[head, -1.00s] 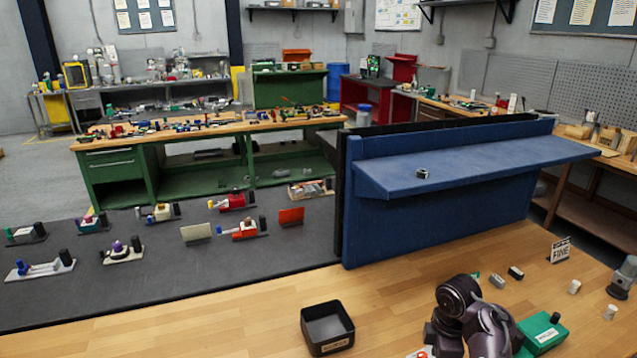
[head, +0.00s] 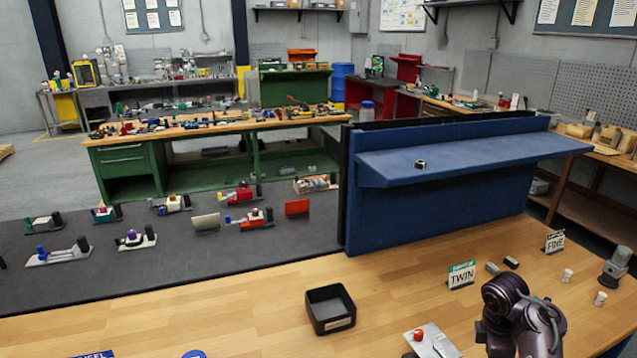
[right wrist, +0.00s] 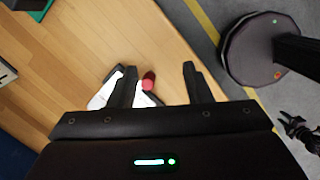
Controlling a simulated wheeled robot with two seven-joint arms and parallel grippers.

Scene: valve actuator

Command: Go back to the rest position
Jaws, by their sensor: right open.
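In the head view my right arm (head: 522,318) rises from the bottom edge at the right, over the wooden bench top (head: 260,325). Its gripper is hidden there. In the right wrist view my right gripper (right wrist: 160,82) is open, its two dark fingers apart. A red cylindrical knob (right wrist: 148,82) on a white plate shows beyond the fingers, near the left one; I see no contact. The head view shows the red knob (head: 418,335) and white plate (head: 440,347) left of my arm. My left gripper is in neither view.
A black open tray (head: 330,310) stands on the bench. The TWIN sign (head: 461,276), the FINE sign (head: 554,242) and several small cylinders stand near my right arm. A blue shelf panel (head: 440,200) rises behind.

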